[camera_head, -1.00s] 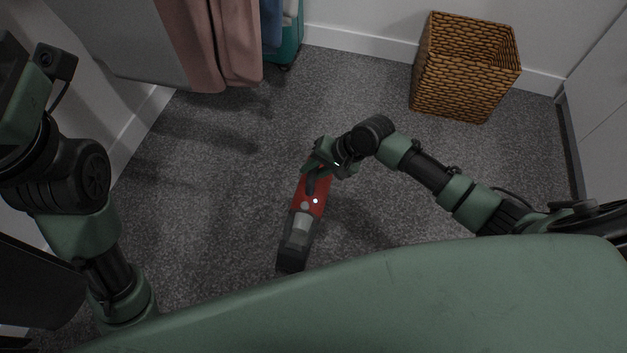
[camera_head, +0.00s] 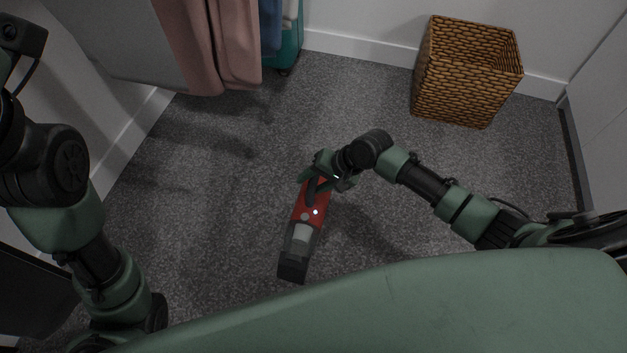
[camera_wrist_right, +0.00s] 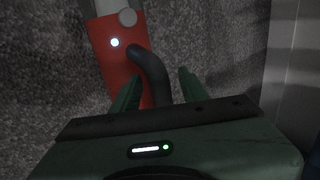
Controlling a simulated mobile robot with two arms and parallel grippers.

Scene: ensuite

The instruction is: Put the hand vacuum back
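The hand vacuum (camera_head: 310,205) has a red body, a grey clear front part and a black nose pointing toward me in the head view. My right gripper (camera_head: 322,188) is at its rear end, with the fingers around the dark handle. In the right wrist view, the red body (camera_wrist_right: 112,62) and dark curved handle (camera_wrist_right: 151,70) lie between the spread fingers of my right gripper (camera_wrist_right: 160,78). Contact on both sides is hard to see. Whether the vacuum touches the carpet is unclear. My left gripper is out of view; only its arm shows. No dock or holder is recognisable.
A wicker basket (camera_head: 460,95) stands by the back wall at right. Pink cloth (camera_head: 222,50) hangs at the upper left, beside a teal suitcase (camera_head: 288,50). A pale cabinet (camera_head: 603,130) is at the right edge. The carpet (camera_head: 225,170) between them is clear.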

